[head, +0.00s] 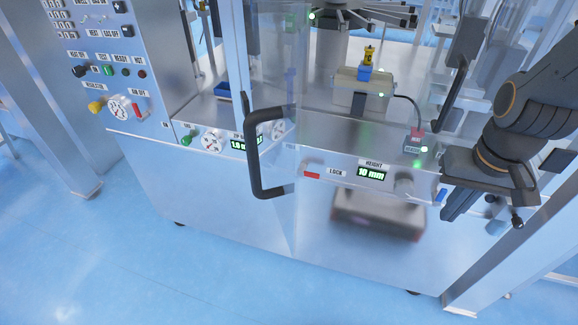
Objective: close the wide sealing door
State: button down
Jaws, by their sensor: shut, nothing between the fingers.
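The wide sealing door appears to be the clear panel (287,75) with a black handle (252,155), left of the middle. It stands edge-on to the view and sticks out from the front of the machine, so it looks open. The sealing bay behind it shows a beige block (362,86) with a blue and yellow piece on top. My gripper (455,207) is at the right, in front of the machine's right end. Its fingers are shut and empty, pointing down and left, well apart from the handle.
The front ledge carries a red lock lever (312,175), a 10 mm height display (371,173) and a knob (404,187). A control panel (100,75) stands at the left. A metal post (515,240) is close to my arm at the right. The blue floor (130,250) in front is clear.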

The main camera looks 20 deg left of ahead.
aim_at(269, 132)
jog(key=k, duration=0.75)
jog(key=u, duration=1.15)
